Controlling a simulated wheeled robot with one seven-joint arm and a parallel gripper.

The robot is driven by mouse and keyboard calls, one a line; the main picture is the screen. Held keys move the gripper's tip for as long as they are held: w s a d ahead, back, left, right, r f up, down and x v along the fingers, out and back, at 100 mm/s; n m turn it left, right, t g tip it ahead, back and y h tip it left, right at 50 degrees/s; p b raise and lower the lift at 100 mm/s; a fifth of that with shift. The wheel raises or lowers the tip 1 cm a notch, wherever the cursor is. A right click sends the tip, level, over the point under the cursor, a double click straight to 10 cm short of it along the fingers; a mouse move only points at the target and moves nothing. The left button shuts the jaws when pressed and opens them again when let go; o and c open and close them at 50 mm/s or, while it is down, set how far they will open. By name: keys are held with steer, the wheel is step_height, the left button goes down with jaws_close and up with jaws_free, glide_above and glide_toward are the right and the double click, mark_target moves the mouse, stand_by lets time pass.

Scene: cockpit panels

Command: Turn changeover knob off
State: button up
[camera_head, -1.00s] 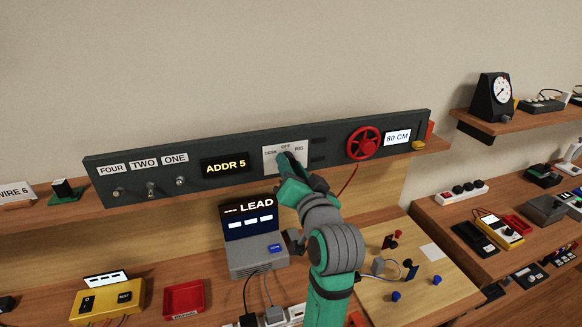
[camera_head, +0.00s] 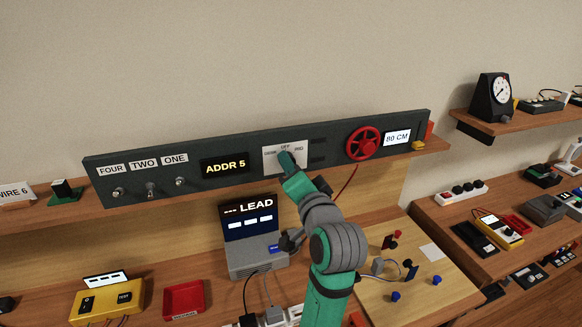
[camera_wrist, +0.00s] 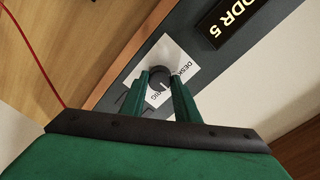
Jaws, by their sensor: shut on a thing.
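The changeover knob is a dark round knob (camera_wrist: 159,78) on a white label plate (camera_head: 271,159) set in the long dark panel (camera_head: 225,150). The plate reads OFF at the top, RIG at the right and a word at the left that the wrist view shows as starting DESK. My green gripper (camera_head: 287,160) is at the plate in the head view. In the wrist view its two fingers (camera_wrist: 168,83) are shut on the knob, one on each side. A pale pointer line shows on the knob, near the RIG side in the wrist view. The OFF mark is hard to see there.
The panel also carries several toggle switches (camera_head: 150,189), an ADDR 5 display (camera_head: 225,166), a red handwheel (camera_head: 363,143) and an 80 CM display (camera_head: 397,137). A LEAD console (camera_head: 255,260) stands below. A red cable (camera_wrist: 32,50) hangs near the gripper.

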steer(key=o, duration=1)
steer(key=shift+o, duration=0.2)
steer(key=v, duration=1)
steer(key=shift+s, duration=0.45)
